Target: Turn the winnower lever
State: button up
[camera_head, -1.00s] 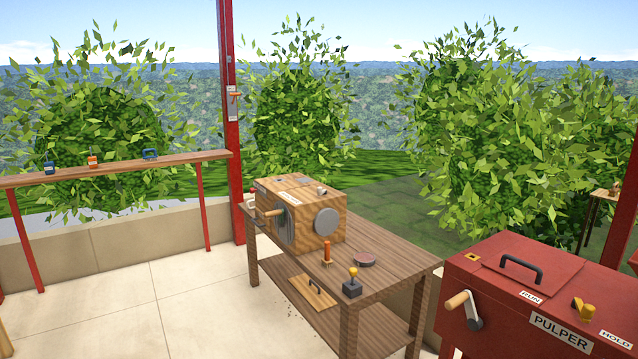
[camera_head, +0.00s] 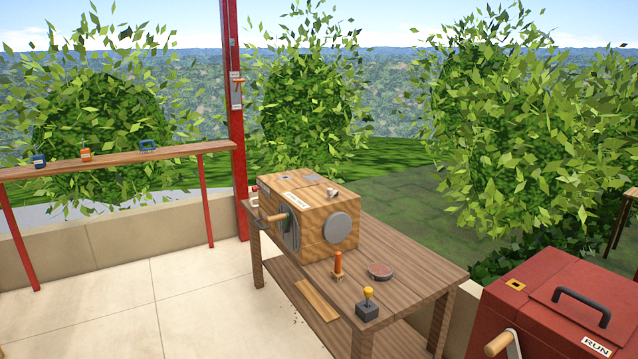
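A wooden box machine (camera_head: 300,215) stands on a wooden table; its label is too small to read, so I cannot tell for sure that it is the winnower. It has a round grey disc (camera_head: 337,227) on its right face and a wooden-handled crank (camera_head: 272,219) on its left face. A small pale knob (camera_head: 333,192) sits on its top. In front of it, an upright orange handle (camera_head: 338,264) and a yellow-knobbed lever on a dark base (camera_head: 368,304) stand on the table. Which part is the winnower lever is unclear. My gripper is not in view.
The table (camera_head: 425,274) has a lower shelf holding a board (camera_head: 317,300). A round dish (camera_head: 380,271) lies on top. A red machine (camera_head: 545,293) with a crank stands at lower right. A narrow shelf (camera_head: 110,162) and red post (camera_head: 236,130) stand left. Pale floor is open at lower left.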

aim_at(330, 193)
jog(key=u, duration=0.5)
jog(key=i, duration=1.25)
jog(key=u, duration=0.55)
